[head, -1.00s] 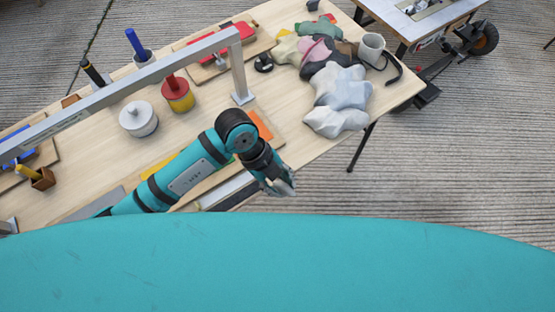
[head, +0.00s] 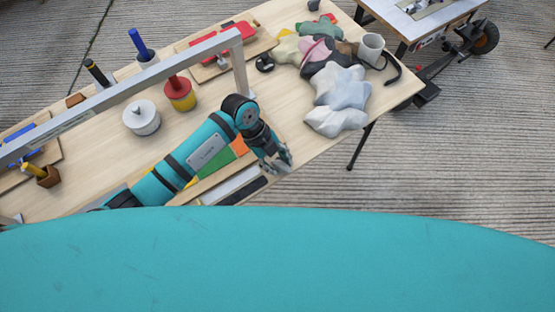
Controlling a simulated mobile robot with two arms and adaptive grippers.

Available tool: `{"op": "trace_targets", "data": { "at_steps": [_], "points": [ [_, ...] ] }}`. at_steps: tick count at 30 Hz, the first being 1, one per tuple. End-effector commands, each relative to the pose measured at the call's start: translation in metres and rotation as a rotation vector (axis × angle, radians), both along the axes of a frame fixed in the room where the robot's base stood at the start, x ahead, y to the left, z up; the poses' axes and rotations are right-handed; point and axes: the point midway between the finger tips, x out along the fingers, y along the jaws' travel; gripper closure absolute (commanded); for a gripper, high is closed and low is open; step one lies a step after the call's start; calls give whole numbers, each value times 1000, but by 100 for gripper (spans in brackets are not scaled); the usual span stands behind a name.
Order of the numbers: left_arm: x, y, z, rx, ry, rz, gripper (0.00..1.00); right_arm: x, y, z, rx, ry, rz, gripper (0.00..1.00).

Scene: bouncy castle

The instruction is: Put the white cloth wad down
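The white cloth wad (head: 336,120) lies at the right end of the wooden table, close to its front edge. It touches the pale blue wad (head: 341,88) behind it. My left gripper (head: 281,164) is over the table's front edge, to the left of the white wad and apart from it. Its grey fingers point down and toward the front. I see no cloth in them. The fingers are too small to tell whether they are open or shut. My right gripper is not in view.
A grey metal rail (head: 130,88) spans the left part. A white lidded pot (head: 141,117) and a red-yellow pot (head: 180,93) stand behind my arm. Bare tabletop (head: 290,112) lies left of the wads.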

Motion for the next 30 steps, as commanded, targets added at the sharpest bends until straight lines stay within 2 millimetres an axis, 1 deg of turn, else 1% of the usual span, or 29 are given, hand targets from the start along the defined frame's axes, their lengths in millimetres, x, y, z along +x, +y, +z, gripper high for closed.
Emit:
{"op": "trace_targets", "data": {
  "at_steps": [1, 3, 4, 11, 14, 17, 27, 30],
  "points": [
    [0, 0, 0, 0, 0, 0, 57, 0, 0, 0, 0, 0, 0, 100],
    [0, 0, 0, 1, -1, 0, 48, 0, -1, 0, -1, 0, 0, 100],
    [0, 0, 0, 1, -1, 0, 47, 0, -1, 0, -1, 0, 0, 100],
    [0, 0, 1, 1, -1, 0, 47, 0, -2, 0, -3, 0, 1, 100],
    [2, 2, 5, 1, -2, 0, 47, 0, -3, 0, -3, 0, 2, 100],
    [5, 8, 16, 1, -5, 1, 47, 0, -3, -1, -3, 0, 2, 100],
    [15, 35, 80, 1, -6, 0, 47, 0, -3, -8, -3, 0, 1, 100],
    [18, 40, 94, 0, -5, 0, 47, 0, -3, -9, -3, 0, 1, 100]
  ]
}}
